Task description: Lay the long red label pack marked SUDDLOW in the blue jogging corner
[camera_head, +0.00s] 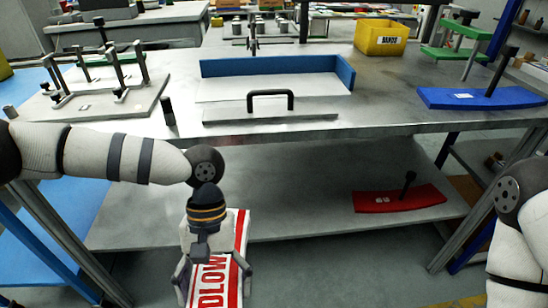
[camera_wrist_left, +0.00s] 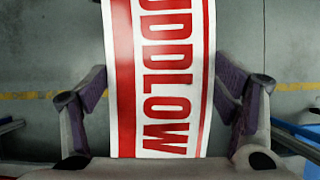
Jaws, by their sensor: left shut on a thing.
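The long red and white label pack marked SUDDLOW (camera_head: 237,240) hangs in my left gripper (camera_head: 212,285), in front of the table and below its top. In the left wrist view the pack (camera_wrist_left: 160,80) runs up between the two fingers of the left gripper (camera_wrist_left: 168,100), with red lettering along it. The pack's far end is cut off in that view. The blue jogging corner (camera_head: 275,66) stands on the table, with a blue back wall and a short blue right wall around a pale plate. It looks empty. My right gripper is out of view.
A black handle (camera_head: 270,97) stands at the corner's front edge. A clamp fixture (camera_head: 95,85) is on the left of the table, a yellow bin (camera_head: 381,38) behind right. A blue plate (camera_head: 480,97) lies at right, a red one (camera_head: 400,198) on the lower shelf.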

